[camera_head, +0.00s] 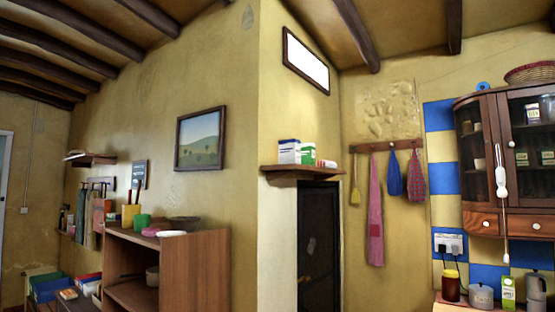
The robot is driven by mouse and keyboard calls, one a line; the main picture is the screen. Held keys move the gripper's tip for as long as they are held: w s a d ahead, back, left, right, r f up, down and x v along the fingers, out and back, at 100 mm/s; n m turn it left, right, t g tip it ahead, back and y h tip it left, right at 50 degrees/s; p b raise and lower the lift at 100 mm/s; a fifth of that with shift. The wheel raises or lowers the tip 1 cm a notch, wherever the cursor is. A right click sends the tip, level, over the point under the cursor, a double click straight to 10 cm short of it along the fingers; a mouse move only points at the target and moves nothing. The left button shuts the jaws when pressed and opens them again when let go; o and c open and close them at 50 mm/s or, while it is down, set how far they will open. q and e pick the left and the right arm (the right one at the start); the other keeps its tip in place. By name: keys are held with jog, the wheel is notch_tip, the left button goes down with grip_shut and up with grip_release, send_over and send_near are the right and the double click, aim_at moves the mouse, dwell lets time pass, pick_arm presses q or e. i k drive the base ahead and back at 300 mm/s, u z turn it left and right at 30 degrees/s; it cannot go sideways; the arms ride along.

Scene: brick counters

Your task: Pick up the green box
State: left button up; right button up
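Neither of my grippers shows in the head view. Several things here are partly green, and I cannot tell which is the green box. A white and green box (308,154) stands upright on a small wooden wall shelf (290,169), beside a white box with blue and green (289,152). A green and pale carton (508,294) stands on the counter at the lower right, between a grey pot (481,297) and a grey metal container (536,293). Nothing holds any of them.
A wooden shelf unit (208,275) at left bears a green cup (141,222) and bowls. A glazed wooden cabinet (485,225) hangs above the right counter. A jar (450,286) stands by the pot. Aprons and cloths (375,210) hang on the middle wall.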

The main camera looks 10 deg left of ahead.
aim_at(308, 149)
jog(key=z, duration=0.6)
jog(key=i, duration=1.9)
jog(key=u, duration=1.4)
